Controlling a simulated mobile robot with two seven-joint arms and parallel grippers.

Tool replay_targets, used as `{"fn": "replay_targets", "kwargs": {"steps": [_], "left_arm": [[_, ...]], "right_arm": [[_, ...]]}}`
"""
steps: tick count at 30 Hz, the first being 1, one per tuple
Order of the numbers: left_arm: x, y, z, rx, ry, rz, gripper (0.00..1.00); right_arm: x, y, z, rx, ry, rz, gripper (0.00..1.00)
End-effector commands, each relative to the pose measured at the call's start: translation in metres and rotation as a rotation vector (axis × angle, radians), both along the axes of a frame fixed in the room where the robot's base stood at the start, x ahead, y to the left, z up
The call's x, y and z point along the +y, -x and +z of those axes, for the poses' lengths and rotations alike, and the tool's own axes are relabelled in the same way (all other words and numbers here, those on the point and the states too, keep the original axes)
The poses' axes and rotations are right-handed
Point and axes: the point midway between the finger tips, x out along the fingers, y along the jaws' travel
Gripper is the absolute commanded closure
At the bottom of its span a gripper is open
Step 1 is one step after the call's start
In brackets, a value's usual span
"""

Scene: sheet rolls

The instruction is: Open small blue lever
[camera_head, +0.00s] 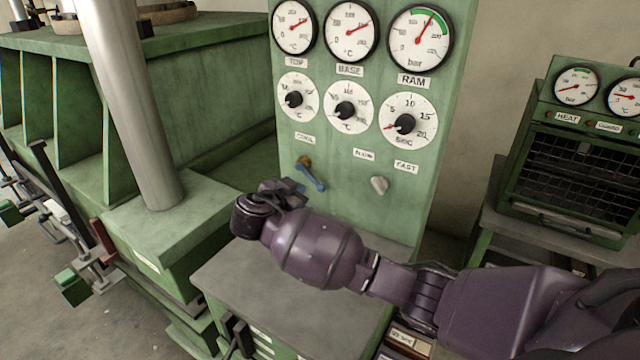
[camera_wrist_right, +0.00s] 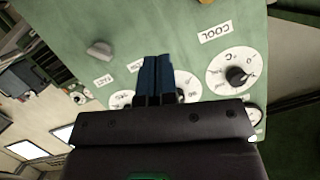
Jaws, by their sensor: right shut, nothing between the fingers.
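The small blue lever (camera_head: 314,178) is on the green control panel (camera_head: 330,208), below the COOL label. It hangs from a brass pivot (camera_head: 304,162) and slants down to the right. My right gripper (camera_head: 293,188) is close to it on the left, with its fingers shut and empty. I cannot tell whether the fingers touch the lever. In the right wrist view the two dark blue fingers (camera_wrist_right: 158,80) are pressed together in front of the panel. The lever is not visible there; only a brass bit shows at the top edge. My left gripper is not in view.
A grey knob (camera_head: 379,185) sits right of the lever, under the SLOW and FAST labels. Dials and gauges fill the panel above. A grey-topped cabinet (camera_head: 235,285) stands below. A steel column (camera_head: 135,100) rises at left, and a green oven (camera_head: 575,165) stands at right.

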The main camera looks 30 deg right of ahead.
Motion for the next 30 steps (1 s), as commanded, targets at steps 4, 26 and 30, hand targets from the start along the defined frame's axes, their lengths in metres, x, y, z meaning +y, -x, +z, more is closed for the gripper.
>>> {"fn": "replay_targets", "kwargs": {"steps": [4, 26, 30], "left_arm": [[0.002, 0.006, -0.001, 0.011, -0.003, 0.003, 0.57], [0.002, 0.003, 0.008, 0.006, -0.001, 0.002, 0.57], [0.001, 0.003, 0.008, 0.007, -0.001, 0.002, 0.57]], "right_arm": [[-0.010, -0.007, -0.002, 0.000, 0.004, -0.001, 1.00], [-0.085, -0.066, -0.049, 0.002, 0.002, 0.001, 1.00], [-0.087, -0.070, -0.058, 0.002, 0.001, 0.001, 1.00]]}}
